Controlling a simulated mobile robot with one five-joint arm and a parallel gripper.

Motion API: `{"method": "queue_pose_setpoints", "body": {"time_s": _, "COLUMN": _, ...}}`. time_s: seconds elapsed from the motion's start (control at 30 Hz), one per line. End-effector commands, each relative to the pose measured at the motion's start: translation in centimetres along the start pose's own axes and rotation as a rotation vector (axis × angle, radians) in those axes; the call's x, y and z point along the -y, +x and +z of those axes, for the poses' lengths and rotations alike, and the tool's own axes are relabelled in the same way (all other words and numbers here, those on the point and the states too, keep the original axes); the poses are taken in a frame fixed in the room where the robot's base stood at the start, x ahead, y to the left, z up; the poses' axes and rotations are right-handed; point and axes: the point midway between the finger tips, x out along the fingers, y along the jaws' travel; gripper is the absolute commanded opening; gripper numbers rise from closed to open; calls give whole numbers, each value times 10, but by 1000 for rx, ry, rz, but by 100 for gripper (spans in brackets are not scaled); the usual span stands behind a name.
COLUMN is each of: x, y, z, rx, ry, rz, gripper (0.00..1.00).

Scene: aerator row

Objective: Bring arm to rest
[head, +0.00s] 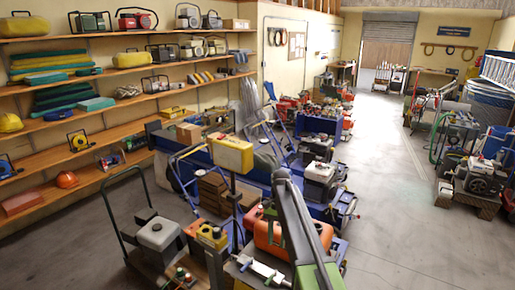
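A grey jointed link with a green lower part rises from the bottom edge, right of centre, in the head view; it looks like part of my own arm. It reaches up to about mid-picture and stands in front of the machines. I cannot make out my gripper or its fingers, so whether it is open or shut does not show. No object can be seen held by the arm.
A yellow box (230,154) on a post and an orange tank (292,240) are close by. A hand cart (157,233) stands at left. Shelves (95,101) line the left wall. Machines (482,178) stand at right. Clear concrete floor (385,165) runs between to the doorway.

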Motion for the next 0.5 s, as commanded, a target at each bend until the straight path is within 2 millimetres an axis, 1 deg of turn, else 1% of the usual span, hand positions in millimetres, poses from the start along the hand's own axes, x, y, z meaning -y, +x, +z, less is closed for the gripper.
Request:
{"method": "queue_pose_setpoints", "body": {"time_s": 0.03, "x": -23, "y": 13, "z": 19, "rx": -32, "ry": -39, "rz": -16, "gripper": 36}}
{"method": "queue_pose_setpoints", "body": {"time_s": 0.1, "x": -46, "y": 26, "z": 34, "rx": -89, "ry": -113, "rz": -40, "gripper": 36}}
{"method": "queue_pose_setpoints", "body": {"time_s": 0.2, "x": -74, "y": 40, "z": 49, "rx": -165, "ry": -209, "rz": -60, "gripper": 36}}
{"method": "queue_pose_setpoints", "body": {"time_s": 0.5, "x": -131, "y": 66, "z": 86, "rx": -345, "ry": -419, "rz": -71, "gripper": 36}}
